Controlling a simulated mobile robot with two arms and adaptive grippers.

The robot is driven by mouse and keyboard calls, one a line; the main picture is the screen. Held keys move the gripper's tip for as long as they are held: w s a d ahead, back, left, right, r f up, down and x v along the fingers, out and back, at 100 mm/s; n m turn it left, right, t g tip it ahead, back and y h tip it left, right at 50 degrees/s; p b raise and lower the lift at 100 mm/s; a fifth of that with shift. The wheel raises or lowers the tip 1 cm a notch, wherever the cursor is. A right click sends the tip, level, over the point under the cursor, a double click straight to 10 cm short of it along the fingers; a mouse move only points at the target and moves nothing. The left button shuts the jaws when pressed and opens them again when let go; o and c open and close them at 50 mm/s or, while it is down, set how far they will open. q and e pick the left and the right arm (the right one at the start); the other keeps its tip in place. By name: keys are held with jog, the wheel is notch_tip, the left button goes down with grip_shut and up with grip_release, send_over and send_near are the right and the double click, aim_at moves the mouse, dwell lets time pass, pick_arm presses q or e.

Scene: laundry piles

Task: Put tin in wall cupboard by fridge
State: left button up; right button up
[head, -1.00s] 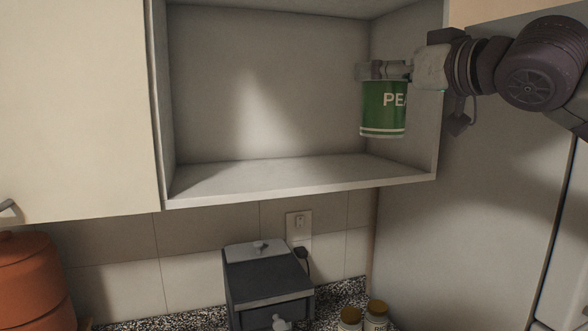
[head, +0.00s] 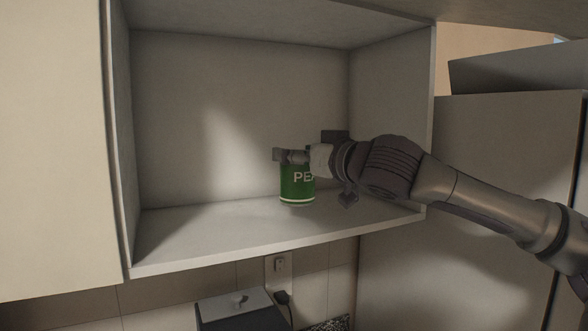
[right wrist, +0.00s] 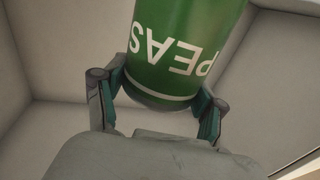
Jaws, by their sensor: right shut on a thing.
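The green tin (head: 297,185) marked "PEAS" is inside the open wall cupboard (head: 190,232), upright, close over the cupboard floor towards the right. I cannot tell whether its base touches the floor. My right gripper (head: 291,157) is shut on the tin near its top. In the right wrist view the tin (right wrist: 187,45) sits between the two fingers (right wrist: 156,100). The fridge (head: 480,180) stands to the right, partly behind my right arm. My left gripper is not in view.
The cupboard is otherwise empty, with free floor to the left of the tin. A cream cupboard door (head: 50,140) is at the left. Below are a wall socket (head: 280,265) and a dark box-like appliance (head: 235,310).

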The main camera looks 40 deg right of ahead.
aim_at(295, 176)
jog(key=shift+w+f, duration=0.3)
jog(key=shift+w, duration=0.4)
jog(key=f, duration=0.3)
jog(key=shift+s+b, duration=0.35)
jog(key=shift+b, duration=0.05)
jog(key=shift+f, duration=0.3)
jog(key=shift+w+f, duration=0.1)
jog(key=shift+w, duration=0.05)
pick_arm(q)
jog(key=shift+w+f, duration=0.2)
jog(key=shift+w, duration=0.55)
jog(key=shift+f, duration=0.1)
pick_arm(e)
jog(key=shift+f, duration=0.1)
jog(key=o, duration=1.6)
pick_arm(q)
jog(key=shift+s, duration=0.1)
